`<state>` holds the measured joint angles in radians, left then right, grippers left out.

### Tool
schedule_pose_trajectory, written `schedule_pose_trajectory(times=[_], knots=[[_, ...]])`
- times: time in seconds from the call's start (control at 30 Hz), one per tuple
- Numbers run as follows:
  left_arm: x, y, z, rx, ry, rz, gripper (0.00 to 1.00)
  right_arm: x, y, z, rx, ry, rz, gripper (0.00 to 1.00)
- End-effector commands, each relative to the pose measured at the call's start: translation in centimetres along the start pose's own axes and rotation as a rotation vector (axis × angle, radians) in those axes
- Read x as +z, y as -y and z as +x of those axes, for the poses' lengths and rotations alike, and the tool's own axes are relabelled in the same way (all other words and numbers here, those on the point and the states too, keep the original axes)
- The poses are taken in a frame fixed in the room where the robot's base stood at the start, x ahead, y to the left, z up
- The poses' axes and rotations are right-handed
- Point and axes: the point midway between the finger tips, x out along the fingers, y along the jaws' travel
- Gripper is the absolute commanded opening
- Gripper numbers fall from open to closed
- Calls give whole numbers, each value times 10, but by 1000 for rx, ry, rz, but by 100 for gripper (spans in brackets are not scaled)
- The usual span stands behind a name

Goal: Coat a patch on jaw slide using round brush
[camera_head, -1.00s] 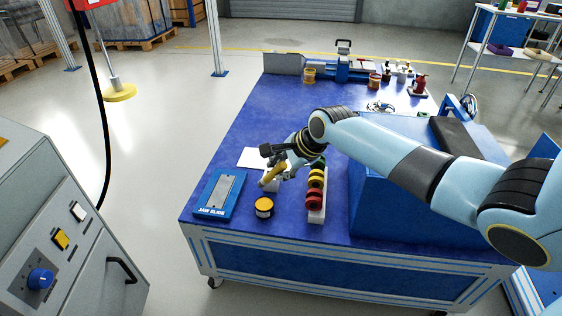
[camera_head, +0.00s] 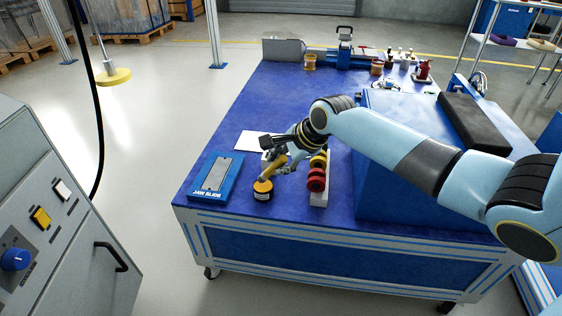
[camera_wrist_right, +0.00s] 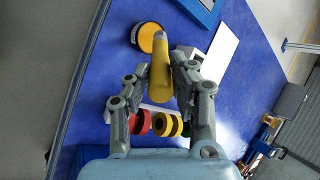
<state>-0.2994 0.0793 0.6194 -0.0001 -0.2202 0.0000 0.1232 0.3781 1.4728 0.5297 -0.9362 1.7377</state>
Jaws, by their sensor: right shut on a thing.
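The jaw slide (camera_head: 214,173) is a grey plate in a blue, labelled holder lying flat at the table's left front corner. Its blue edge shows at the top of the right wrist view (camera_wrist_right: 203,8). My right gripper (camera_head: 281,164) is shut on the yellow handle of the round brush (camera_head: 273,168), which is tilted. In the right wrist view the brush (camera_wrist_right: 160,75) points away from the gripper, its silver ferrule (camera_wrist_right: 160,36) overlapping the rim of a dark jar with a yellow-orange top (camera_wrist_right: 148,38). The bristles are hidden; I cannot tell whether they touch the jar (camera_head: 262,191).
A pale rack with red, yellow and green rings (camera_head: 317,179) stands just right of the jar. A white sheet (camera_head: 250,141) lies behind. A large blue block (camera_head: 400,180) fills the right side. The table's left middle (camera_head: 260,105) is clear.

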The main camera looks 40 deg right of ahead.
Motion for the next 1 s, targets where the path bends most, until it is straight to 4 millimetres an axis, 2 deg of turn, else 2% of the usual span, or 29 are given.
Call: schedule_pose_trajectory(times=[1.0], knots=[[0, 0, 2, 0, 0, 0, 40, -1, -3, 5, 0, 0, 0, 0]])
